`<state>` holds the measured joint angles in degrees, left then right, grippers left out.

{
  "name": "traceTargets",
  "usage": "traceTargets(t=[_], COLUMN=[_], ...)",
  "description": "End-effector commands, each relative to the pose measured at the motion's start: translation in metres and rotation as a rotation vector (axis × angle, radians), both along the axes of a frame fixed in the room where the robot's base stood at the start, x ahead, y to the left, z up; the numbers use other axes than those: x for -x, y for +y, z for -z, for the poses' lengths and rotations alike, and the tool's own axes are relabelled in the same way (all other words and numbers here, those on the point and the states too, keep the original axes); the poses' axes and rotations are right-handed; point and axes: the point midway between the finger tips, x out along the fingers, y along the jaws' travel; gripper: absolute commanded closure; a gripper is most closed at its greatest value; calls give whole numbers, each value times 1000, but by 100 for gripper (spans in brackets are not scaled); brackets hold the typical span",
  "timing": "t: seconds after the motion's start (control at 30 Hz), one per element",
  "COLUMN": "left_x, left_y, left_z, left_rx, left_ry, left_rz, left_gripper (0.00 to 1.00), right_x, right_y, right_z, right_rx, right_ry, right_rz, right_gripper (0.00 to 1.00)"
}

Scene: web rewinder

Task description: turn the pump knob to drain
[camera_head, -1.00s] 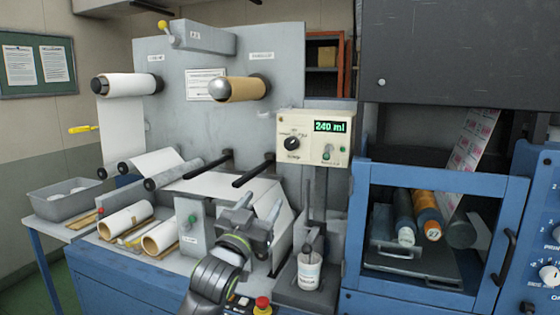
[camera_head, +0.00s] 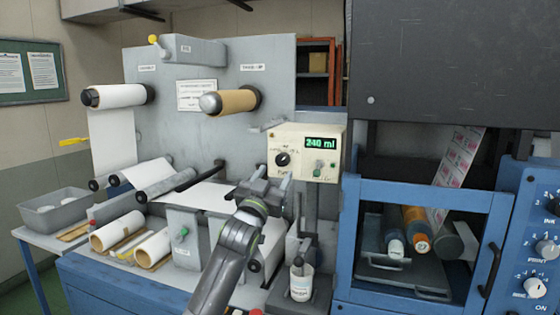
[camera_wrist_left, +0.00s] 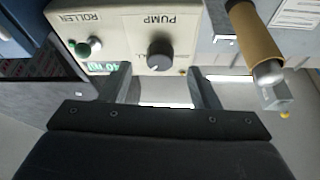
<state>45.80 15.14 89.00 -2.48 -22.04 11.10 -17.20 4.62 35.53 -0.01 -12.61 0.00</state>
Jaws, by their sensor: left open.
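The pump knob (camera_head: 282,159) is a round black knob on the left of a cream control box (camera_head: 329,174). The box has a green display reading 240 ml. In the left wrist view the knob (camera_wrist_left: 160,54) stands under the upside-down word PUMP, ahead of the fingers and apart from them. My left gripper (camera_head: 265,176) is open and empty, just below and left of the box. Its two fingers also show in the left wrist view (camera_wrist_left: 160,84). The small marks around the knob are too small to read. My right gripper is not in view.
The brown roll (camera_head: 236,101) juts out up and left. A blue-framed cabinet (camera_head: 437,188) is on the right.

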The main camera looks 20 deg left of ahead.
Motion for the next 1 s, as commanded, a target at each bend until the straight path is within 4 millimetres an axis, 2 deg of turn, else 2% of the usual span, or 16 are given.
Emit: traceTargets(t=[0.2,0.4,0.8,0.83,1.0], left_x=[-27,-41,-46,-46,-46], left_y=[-2,-3,-4,-4,-4], left_z=[-13,-18,-18,-18,-18], left_rx=[-1,-1,0,0,0], left_ry=[1,1,0,0,1], left_rz=[-1,0,0,0,0], left_gripper=[45,45,45,46,68], right_x=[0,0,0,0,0], right_y=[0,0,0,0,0], right_z=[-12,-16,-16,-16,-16], right_rx=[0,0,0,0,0], right_ry=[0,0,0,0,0], right_rz=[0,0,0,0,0], right_gripper=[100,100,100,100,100])
